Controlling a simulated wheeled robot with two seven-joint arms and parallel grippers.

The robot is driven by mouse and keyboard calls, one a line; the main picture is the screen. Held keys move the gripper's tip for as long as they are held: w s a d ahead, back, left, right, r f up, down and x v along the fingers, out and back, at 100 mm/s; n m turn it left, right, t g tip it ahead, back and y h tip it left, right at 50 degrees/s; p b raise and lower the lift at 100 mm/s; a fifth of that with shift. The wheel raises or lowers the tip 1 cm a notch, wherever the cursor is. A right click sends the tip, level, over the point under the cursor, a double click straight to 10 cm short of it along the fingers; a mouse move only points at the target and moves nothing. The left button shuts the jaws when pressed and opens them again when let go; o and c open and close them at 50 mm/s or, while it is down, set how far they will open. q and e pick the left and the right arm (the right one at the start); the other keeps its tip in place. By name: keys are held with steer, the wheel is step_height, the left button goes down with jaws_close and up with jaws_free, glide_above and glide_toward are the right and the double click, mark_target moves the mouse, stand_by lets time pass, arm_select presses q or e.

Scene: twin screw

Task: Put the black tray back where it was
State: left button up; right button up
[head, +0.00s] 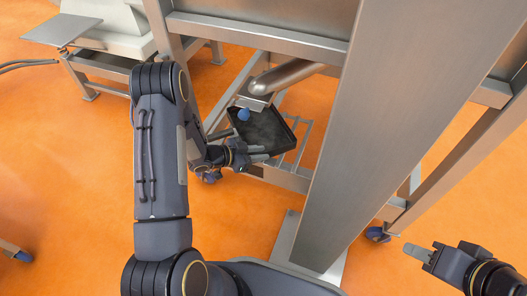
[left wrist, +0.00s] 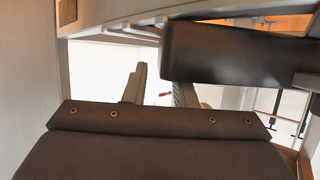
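The black tray (head: 268,130) is a shallow dark rectangle in the head view. It sits on or just over a metal rack below the steel machine's pipe. My left gripper (head: 262,153) is at the tray's near edge, with its fingers pointing right. In the left wrist view its two fingers (left wrist: 158,92) stand apart with a bright gap between them. A large dark block, probably the tray (left wrist: 235,52), fills the upper right there, beside the fingers. Contact with it cannot be made out. My right gripper (head: 418,251) is far from the tray, at lower right, with nothing visible in it.
The steel pipe (head: 287,75) hangs close above the tray. A small blue round thing (head: 243,114) shows at the tray's far left. The rack's bars (head: 299,140) extend right of the tray. A broad steel leg (head: 375,130) stands to the right. Orange floor is open at left.

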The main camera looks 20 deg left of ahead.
arm_select(q)
steer(key=p+v, duration=0.3)
steer(key=v, duration=0.7)
steer(key=w+a+r+n+t+y, duration=0.25)
steer(key=w+a+r+y, duration=0.25)
steer(key=r, duration=0.3)
steer(key=s+a+r+n+g+y, duration=0.1)
steer(key=s+r+n+y, duration=0.15)
steer(key=r, duration=0.35)
steer(key=s+a+r+n+y, duration=0.2)
steer(key=r+n+y, duration=0.1)
steer(key=r, duration=0.2)
steer(key=s+d+r+n+g+h, duration=0.1)
steer(key=s+d+r+g+h, duration=0.1)
steer(key=s+d, duration=0.5)
steer(key=s+d+r+n+g+h, duration=0.2)
steer(key=s+d, duration=0.6)
steer(key=s, duration=0.8)
steer(key=shift+d+r+g, duration=0.15)
steer(key=shift+r+g, duration=0.1)
steer(key=shift+g, duration=0.3)
steer(key=shift+r+h, duration=0.1)
steer(key=shift+h, duration=0.15)
step_height(320, 180, up, 32)
steer(key=p, duration=3.2)
steer(key=shift+r, duration=0.2)
